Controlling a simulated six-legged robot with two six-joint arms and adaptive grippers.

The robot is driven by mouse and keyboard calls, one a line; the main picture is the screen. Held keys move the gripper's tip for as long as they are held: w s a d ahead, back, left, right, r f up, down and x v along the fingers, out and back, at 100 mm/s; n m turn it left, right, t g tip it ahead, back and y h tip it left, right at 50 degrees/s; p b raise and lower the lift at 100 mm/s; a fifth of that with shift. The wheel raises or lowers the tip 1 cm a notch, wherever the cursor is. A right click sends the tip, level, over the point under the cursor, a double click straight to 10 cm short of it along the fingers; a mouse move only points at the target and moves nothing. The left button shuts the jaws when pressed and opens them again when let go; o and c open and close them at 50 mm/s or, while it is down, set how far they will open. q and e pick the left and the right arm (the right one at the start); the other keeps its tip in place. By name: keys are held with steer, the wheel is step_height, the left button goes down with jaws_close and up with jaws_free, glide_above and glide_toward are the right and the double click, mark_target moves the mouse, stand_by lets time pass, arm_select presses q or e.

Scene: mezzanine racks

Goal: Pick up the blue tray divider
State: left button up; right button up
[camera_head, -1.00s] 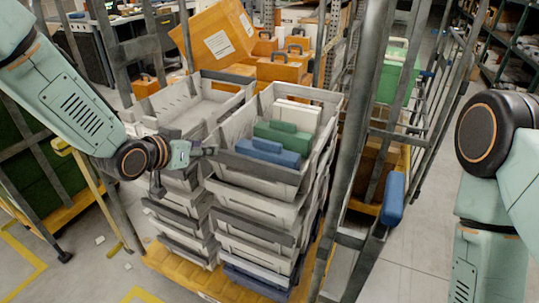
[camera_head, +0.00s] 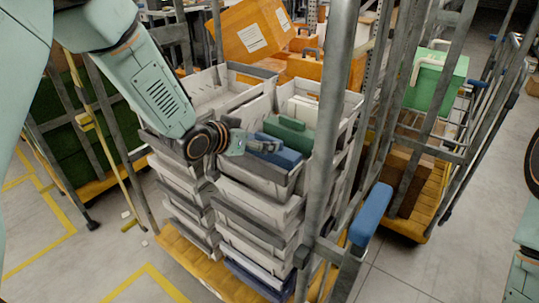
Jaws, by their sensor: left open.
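The blue tray divider (camera_head: 287,158) stands in the top grey tray (camera_head: 262,178) of the right-hand stack, at its near end. A green divider (camera_head: 289,134) is just behind it, and white ones (camera_head: 301,109) are further back. My left gripper (camera_head: 268,145) reaches in from the left over the tray's rim, its fingers at the left end of the blue divider and covering part of it. It is open; whether a finger touches the divider I cannot tell. My right gripper is out of view.
A second stack, with an empty top tray (camera_head: 200,93), stands behind left. A metal cage post (camera_head: 325,150) rises close on the right, with a blue handle (camera_head: 371,214) beyond it. Orange cases (camera_head: 305,66) sit behind the trays.

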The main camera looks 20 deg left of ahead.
mark_target(267, 138)
arm_select(q)
steer(key=x, duration=0.4)
steer(key=shift+a+b, duration=0.15)
steer(key=shift+b, duration=0.15)
steer(key=shift+w+d, duration=0.2)
steer(key=shift+d, duration=0.1)
steer(key=shift+w+a+f, duration=0.2)
steer(key=shift+w+a, duration=0.05)
steer(key=shift+w, duration=0.05)
steer(key=shift+s+d+r, duration=0.15)
steer(key=shift+d, duration=0.05)
steer(key=c, duration=0.6)
steer(key=shift+a, duration=0.1)
steer(key=c, duration=0.8)
steer(key=shift+c, duration=0.2)
